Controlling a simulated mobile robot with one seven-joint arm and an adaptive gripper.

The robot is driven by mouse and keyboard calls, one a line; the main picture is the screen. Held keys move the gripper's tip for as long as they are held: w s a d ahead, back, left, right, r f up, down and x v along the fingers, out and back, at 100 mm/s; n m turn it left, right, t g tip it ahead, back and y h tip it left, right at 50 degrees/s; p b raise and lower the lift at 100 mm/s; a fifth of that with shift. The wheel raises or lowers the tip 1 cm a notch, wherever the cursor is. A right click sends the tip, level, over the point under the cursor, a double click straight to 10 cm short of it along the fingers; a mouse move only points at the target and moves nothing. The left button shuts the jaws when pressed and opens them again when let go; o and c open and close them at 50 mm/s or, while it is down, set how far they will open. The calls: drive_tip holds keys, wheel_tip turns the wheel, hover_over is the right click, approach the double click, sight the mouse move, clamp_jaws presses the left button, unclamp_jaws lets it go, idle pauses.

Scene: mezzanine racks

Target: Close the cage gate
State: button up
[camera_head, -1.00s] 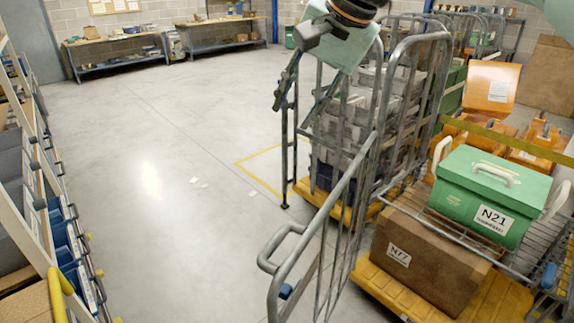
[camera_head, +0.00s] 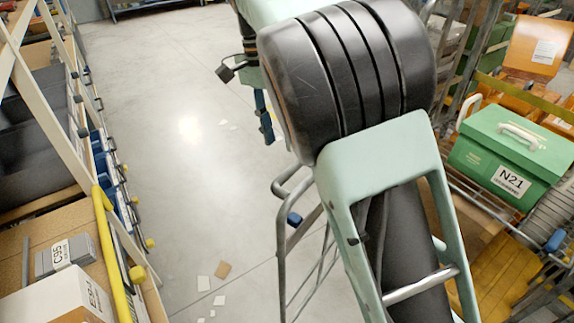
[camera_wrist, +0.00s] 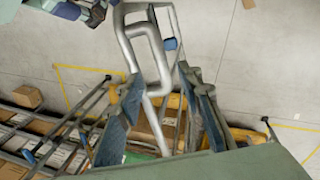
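The cage gate (camera_head: 283,245) is a grey tubular frame with a looped handle and a small blue fitting. In the head view, my arm hides much of it, and it stands out from the roll cage into the aisle. In the wrist view, the gate's bent tube (camera_wrist: 153,50) runs down between the fingers of my gripper (camera_wrist: 158,82). The fingers are apart on either side of the tube; I cannot see contact. In the head view, only one blue finger shows beyond my arm. Where the gate meets the cage is hidden.
The cage at right holds a green N21 case (camera_head: 512,152) above a yellow base (camera_head: 500,272). A rack with a yellow rail (camera_head: 110,255) and boxes lines the left. Clear floor (camera_head: 185,170) lies between, with paper scraps on it.

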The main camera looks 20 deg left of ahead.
sight(286, 171)
drive_tip(key=f, duration=0.2)
drive_tip(key=d+f, duration=0.1)
drive_tip(key=f, duration=0.5)
drive_tip(key=shift+s+d+f, duration=0.2)
drive_tip(key=shift+s+d, duration=0.1)
drive_tip(key=shift+s, duration=0.05)
clamp_jaws()
